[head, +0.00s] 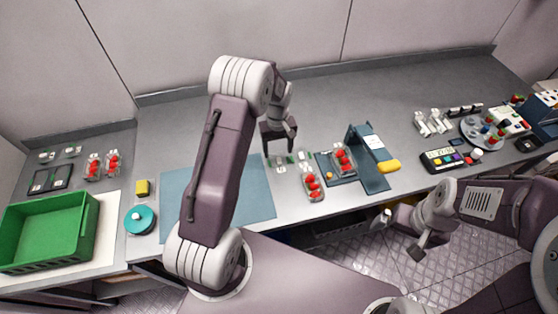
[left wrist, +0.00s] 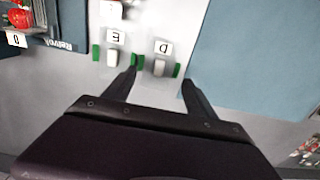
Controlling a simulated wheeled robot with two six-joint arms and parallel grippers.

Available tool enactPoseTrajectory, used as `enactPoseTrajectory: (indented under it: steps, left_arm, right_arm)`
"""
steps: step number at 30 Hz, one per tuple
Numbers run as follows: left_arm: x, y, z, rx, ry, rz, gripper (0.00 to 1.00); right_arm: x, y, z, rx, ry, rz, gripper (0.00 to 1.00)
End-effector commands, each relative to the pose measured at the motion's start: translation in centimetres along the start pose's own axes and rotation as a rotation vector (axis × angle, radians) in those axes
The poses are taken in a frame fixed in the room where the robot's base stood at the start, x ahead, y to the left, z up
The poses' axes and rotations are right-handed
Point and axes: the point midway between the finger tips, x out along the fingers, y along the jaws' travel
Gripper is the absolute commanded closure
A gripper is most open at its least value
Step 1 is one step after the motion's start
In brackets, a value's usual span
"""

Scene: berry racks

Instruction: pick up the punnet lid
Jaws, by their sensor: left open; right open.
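I cannot clearly make out a punnet lid; a clear one could be lost against the grey counter. My left gripper (head: 280,151) is open above small white and green holders at the counter's front. In the left wrist view its fingers (left wrist: 158,79) are spread on either side of a white and green holder marked D (left wrist: 159,67). A holder marked E (left wrist: 113,57) stands beside it. Nothing shows gripped. Two punnets of red berries (head: 313,184) (head: 343,161) are to the right of that gripper. My right gripper (head: 421,247) is open, off the counter's front edge.
A blue mat (head: 255,190) lies left of the holders. A blue stand (head: 370,180) with a yellow part is to the right. A green crate (head: 45,232), a teal round item (head: 140,219) and more berry punnets (head: 112,164) are at the left. The back middle counter is clear.

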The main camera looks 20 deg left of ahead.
Motion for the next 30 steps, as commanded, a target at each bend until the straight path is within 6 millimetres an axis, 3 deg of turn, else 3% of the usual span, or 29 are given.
enactPoseTrajectory:
  steps: [4,12,19,24,30]
  left_arm:
    - [0.7,0.0,0.1,0.001,-0.003,-0.002,0.35]
    - [5.0,0.3,0.2,0.001,-0.002,-0.001,0.35]
    - [5.3,0.3,0.1,0.001,0.001,0.0,0.35]
    - [5.2,0.3,0.1,0.001,0.0,0.0,0.82]
    - [5.2,0.3,0.1,0.001,0.0,0.0,0.84]
  right_arm:
    - [-0.5,0.0,-0.1,0.0,0.0,0.0,0.0]
    - [-1.6,0.0,-0.2,0.0,0.0,0.0,0.0]
    - [-1.5,0.0,-0.2,0.0,0.0,0.0,0.0]
    - [-1.5,0.0,-0.2,0.0,0.0,0.0,0.0]
    - [-1.5,0.0,-0.2,0.0,0.0,0.0,0.0]
